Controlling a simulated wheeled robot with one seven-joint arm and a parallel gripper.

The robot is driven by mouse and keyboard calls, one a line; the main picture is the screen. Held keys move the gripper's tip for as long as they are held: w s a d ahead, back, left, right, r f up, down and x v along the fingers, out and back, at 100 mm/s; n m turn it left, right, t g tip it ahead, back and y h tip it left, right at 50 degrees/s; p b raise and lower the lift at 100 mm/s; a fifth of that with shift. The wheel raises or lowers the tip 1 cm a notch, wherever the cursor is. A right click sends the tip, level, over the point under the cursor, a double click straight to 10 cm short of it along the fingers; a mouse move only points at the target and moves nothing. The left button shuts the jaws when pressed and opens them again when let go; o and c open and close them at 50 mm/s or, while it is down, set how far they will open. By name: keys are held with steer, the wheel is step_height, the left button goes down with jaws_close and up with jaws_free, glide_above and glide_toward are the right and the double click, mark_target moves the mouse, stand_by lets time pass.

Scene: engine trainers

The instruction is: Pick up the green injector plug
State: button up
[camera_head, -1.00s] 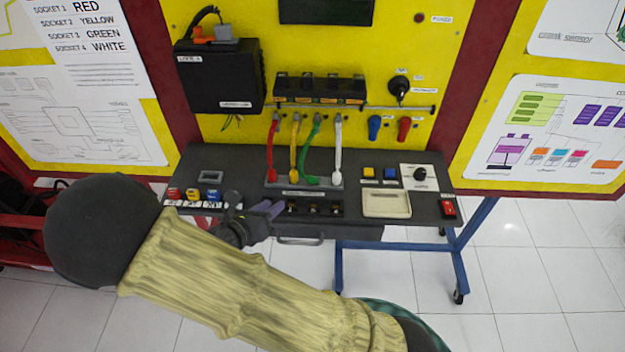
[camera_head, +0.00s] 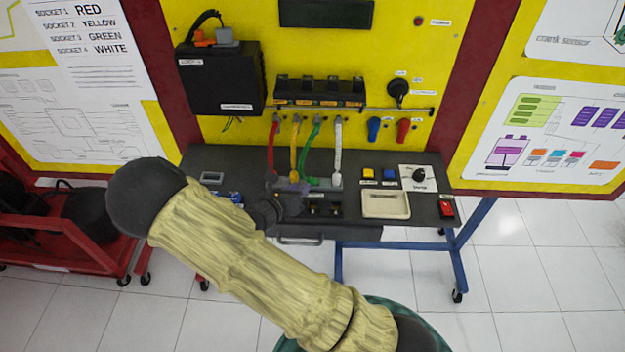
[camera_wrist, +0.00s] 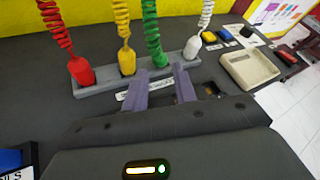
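The green injector plug (camera_wrist: 158,56) stands in the grey holder strip (camera_wrist: 105,86) between the yellow plug (camera_wrist: 127,62) and the white plug (camera_wrist: 193,46). Its coiled green cable rises from it, and it also shows in the head view (camera_head: 312,180). My gripper (camera_wrist: 160,74) is open, with two purple fingers apart and nothing between them. In the wrist view the fingertips lie just in front of the green plug, one to each side; contact cannot be told. In the head view my gripper (camera_head: 302,187) is low over the panel, in front of the plugs.
The red plug (camera_wrist: 81,70) stands at the left end of the strip. A beige tray (camera_head: 386,204) and blue and yellow buttons lie to the right. Black sockets (camera_head: 325,209) sit in front of the strip. The yellow board (camera_head: 350,150) rises behind.

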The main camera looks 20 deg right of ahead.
mark_target(313, 181)
steer(key=p+x, duration=0.1)
steer(key=x, duration=0.4)
steer(key=shift+f+p, duration=0.25)
steer(key=shift+p, duration=0.1)
steer(key=shift+c, duration=0.5)
jaws_close()
